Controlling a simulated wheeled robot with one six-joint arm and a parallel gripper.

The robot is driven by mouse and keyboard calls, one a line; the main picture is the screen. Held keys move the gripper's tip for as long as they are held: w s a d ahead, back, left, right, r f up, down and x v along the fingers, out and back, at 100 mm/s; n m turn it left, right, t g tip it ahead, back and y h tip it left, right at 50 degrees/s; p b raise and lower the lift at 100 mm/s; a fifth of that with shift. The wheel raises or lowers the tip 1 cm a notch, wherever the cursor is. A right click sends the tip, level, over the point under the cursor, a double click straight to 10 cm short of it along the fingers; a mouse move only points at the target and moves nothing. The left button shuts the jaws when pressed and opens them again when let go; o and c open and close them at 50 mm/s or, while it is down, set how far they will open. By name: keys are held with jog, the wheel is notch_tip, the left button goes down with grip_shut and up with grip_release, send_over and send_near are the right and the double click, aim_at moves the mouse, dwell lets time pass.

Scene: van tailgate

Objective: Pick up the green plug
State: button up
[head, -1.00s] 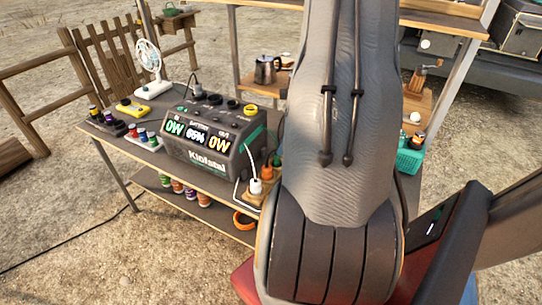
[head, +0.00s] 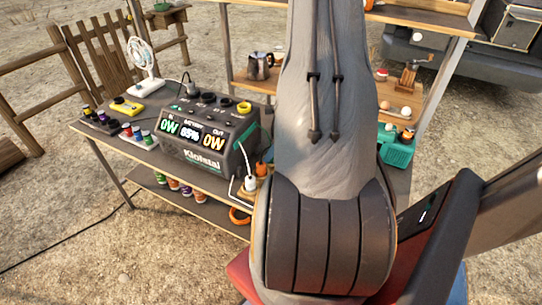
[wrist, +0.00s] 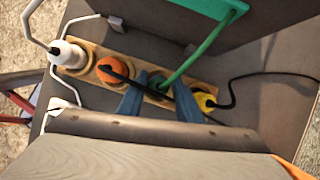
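In the wrist view a wooden socket strip (wrist: 82,74) holds a row of plugs. The green plug (wrist: 157,79) sits between the orange plug (wrist: 111,68) and the yellow plug (wrist: 204,101), with a green cord rising to the upper right. The white plug (wrist: 68,54) is at the left end. My gripper (wrist: 158,92) is open, its two blue fingers apart on either side of the green plug. I cannot tell whether they touch it. In the head view my arm hides the green plug and gripper; the white plug (head: 250,183) and orange plug (head: 262,169) show.
A black cord (wrist: 140,86) runs from the orange plug across the space between my fingers. A power station (head: 205,135) stands on the table left of my arm. A white fan (head: 144,62) is behind it.

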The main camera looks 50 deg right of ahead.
jog(key=shift+c, duration=0.5)
grip_shut()
jog(key=shift+r, duration=0.1)
notch_tip(320, 180, up, 10)
jog(key=shift+f+b, duration=0.15)
jog(key=shift+b, duration=0.5)
notch_tip(320, 180, up, 14)
jog(key=p, duration=0.9)
jog(key=shift+r, duration=0.2)
jog(key=w+a, duration=0.1)
jog(key=w, duration=2)
jog(key=shift+w+a, duration=0.2)
jog(key=shift+a, duration=0.15)
